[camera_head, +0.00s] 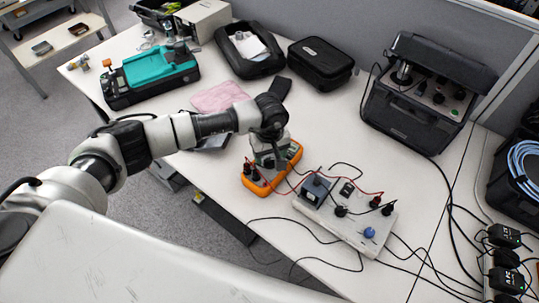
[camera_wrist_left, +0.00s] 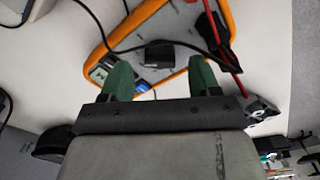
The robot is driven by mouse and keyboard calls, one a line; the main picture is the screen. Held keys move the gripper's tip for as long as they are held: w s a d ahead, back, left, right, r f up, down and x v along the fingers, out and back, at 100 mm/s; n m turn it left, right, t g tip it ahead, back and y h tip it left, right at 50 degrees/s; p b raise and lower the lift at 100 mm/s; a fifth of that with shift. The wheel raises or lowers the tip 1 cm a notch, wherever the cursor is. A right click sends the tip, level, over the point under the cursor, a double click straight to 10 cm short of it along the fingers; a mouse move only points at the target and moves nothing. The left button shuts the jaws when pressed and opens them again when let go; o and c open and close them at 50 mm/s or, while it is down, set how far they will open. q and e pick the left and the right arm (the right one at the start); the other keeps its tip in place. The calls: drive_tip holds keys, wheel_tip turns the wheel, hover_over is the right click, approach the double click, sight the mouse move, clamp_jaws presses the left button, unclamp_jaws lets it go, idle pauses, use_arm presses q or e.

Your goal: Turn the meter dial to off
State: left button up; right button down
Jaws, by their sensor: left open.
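The orange-rimmed meter (camera_head: 262,188) lies on the white table, with my left gripper (camera_head: 270,160) right above it and hiding much of its face. In the left wrist view, the meter (camera_wrist_left: 222,14) shows upside down, with its grey face and a dark dial (camera_wrist_left: 158,53) near the middle. The green fingertips of my left gripper (camera_wrist_left: 161,76) are apart, one on each side of the dial in the picture. I cannot tell whether they touch it. The dial's pointer setting cannot be read. My right gripper is in neither view.
Red and black leads run from the meter to a white board (camera_head: 345,222) with a blue knob (camera_head: 369,233). A black equipment case (camera_head: 415,105), a black pouch (camera_head: 321,62) and a teal device (camera_head: 150,72) stand farther back. A pink cloth (camera_head: 218,97) lies beyond my arm.

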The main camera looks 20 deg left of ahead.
use_arm(q)
drive_tip(key=shift+f, duration=0.9)
drive_tip(key=shift+c, duration=0.4)
drive_tip(key=c, duration=0.8)
drive_tip(key=shift+c, duration=0.2)
drive_tip(key=shift+n, duration=0.3)
drive_tip(key=shift+n+b, duration=0.85)
drive_tip(key=shift+n, duration=0.35)
drive_tip(key=shift+n+b, duration=0.95)
drive_tip(key=shift+n, duration=1.45)
drive_tip(key=shift+r, duration=0.1)
